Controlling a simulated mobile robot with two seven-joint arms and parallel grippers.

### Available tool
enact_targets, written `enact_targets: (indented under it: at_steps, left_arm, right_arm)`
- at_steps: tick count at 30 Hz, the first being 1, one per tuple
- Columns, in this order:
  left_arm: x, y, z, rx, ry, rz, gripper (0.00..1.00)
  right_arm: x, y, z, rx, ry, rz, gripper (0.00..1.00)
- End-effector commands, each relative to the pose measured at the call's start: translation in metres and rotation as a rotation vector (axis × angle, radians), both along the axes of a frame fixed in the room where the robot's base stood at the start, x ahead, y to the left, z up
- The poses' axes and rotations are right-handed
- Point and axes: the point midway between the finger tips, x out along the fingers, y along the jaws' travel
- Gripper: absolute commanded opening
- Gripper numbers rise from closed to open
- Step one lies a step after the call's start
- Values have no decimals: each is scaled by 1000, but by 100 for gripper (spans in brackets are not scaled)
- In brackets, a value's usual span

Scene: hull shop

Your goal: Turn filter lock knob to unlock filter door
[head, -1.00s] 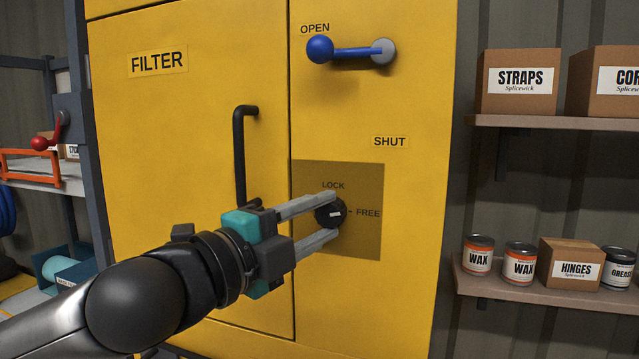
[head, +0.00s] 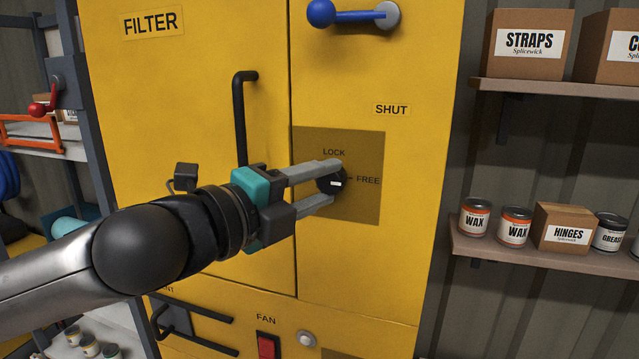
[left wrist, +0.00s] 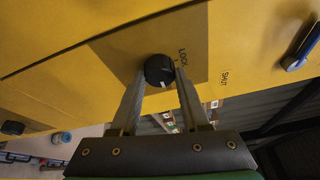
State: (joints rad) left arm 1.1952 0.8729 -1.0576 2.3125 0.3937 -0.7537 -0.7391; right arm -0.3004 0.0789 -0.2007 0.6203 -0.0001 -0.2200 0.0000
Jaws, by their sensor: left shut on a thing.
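The black filter lock knob (head: 328,186) sits on a darker plate (head: 362,206) on the yellow cabinet, with LOCK printed above it and FREE to its right. Its white mark lies on the side toward FREE. My left gripper (head: 332,183) is shut on the knob, one finger above and one below. The left wrist view shows the knob (left wrist: 157,69) between the two fingertips, with the white mark at its lower edge. The filter door (head: 180,110) with its black handle (head: 240,125) is closed to the left. My right gripper is not in view.
A blue lever (head: 350,16) is above the plate, up from the SHUT label. Shelves (head: 560,88) with boxes and cans stand at the right. A red-knobbed crank (head: 42,108) is at the left. A red switch (head: 268,346) is below.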

Motion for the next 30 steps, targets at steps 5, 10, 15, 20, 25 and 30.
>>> enact_targets:
  at_steps: [5, 10, 15, 20, 25, 30]
  left_arm:
    - [0, 0, 0, 2, -2, 2, 58]
    - [0, 0, 0, 1, -1, 1, 76]
    - [0, 0, 0, 1, -1, 1, 76]
    - [-2, 3, 0, 1, -1, 2, 76]
    - [-15, 14, 0, 1, -3, 3, 76]
    - [-35, 31, 0, 2, -3, 4, 76]
  right_arm:
    - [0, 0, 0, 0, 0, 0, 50]
    - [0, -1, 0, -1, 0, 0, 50]
    - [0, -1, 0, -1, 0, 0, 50]
    - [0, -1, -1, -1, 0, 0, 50]
    - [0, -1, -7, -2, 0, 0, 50]
    - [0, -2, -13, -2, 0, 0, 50]
